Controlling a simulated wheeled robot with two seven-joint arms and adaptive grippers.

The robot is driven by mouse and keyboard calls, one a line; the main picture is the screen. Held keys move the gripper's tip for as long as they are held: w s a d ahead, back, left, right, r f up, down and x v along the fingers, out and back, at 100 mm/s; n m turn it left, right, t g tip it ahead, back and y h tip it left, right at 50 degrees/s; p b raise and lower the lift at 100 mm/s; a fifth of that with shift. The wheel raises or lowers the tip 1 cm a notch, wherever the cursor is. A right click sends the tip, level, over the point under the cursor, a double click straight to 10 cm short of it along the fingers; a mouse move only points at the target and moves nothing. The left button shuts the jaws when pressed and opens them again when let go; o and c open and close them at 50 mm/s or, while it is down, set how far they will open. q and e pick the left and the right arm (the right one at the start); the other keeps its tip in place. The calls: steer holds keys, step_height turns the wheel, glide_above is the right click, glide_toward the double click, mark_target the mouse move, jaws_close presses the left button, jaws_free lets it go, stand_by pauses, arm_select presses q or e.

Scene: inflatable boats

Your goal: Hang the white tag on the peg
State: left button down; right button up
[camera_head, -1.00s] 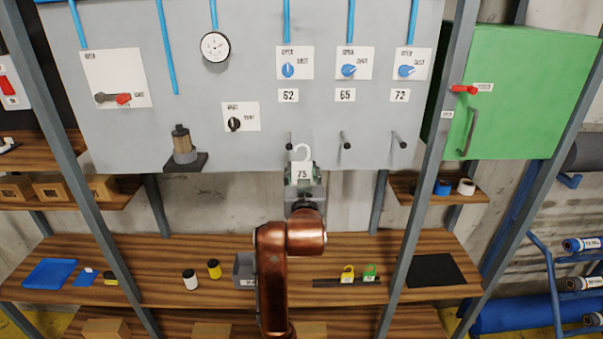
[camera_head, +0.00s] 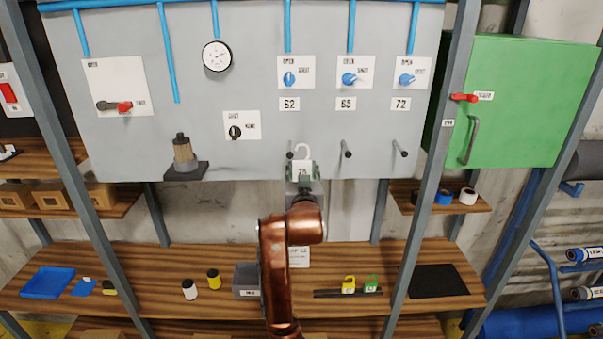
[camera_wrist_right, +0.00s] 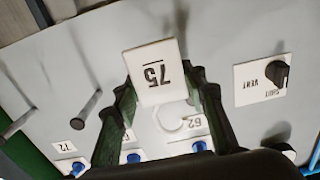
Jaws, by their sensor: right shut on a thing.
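The white tag (camera_head: 302,169) has a white hook on top and is held upright in front of the grey panel. My right gripper (camera_head: 303,178) is shut on the tag's body. In the right wrist view the tag (camera_wrist_right: 152,75) appears upside down, reads 75, and sits between the fingers (camera_wrist_right: 165,100). Its open hook points toward the panel's 62 label. A dark peg (camera_head: 290,149) below label 62 is just left of the hook; contact between them cannot be told. Two more pegs stand under label 65 (camera_head: 346,149) and label 72 (camera_head: 400,149). My left gripper is not in view.
Blue knobs (camera_head: 289,79) and number labels are above the pegs. A filter-like fitting (camera_head: 184,153) juts out at left. The green cabinet (camera_head: 520,100) is at right. A yellow tag (camera_head: 348,284) and a green tag (camera_head: 371,283) stand on the bench below.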

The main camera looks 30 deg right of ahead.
steer(key=shift+x, duration=1.25)
steer(key=shift+w, duration=0.2)
steer(key=shift+w+a+f+b, duration=0.4)
steer(key=shift+a+f+b, duration=0.15)
steer(key=shift+a+b, duration=0.2)
steer(key=shift+w+a+f+b, duration=0.45)
steer(key=shift+a+f+b, duration=0.15)
steer(key=shift+a+b, duration=0.15)
steer(key=o, duration=1)
steer(key=shift+o, duration=0.2)
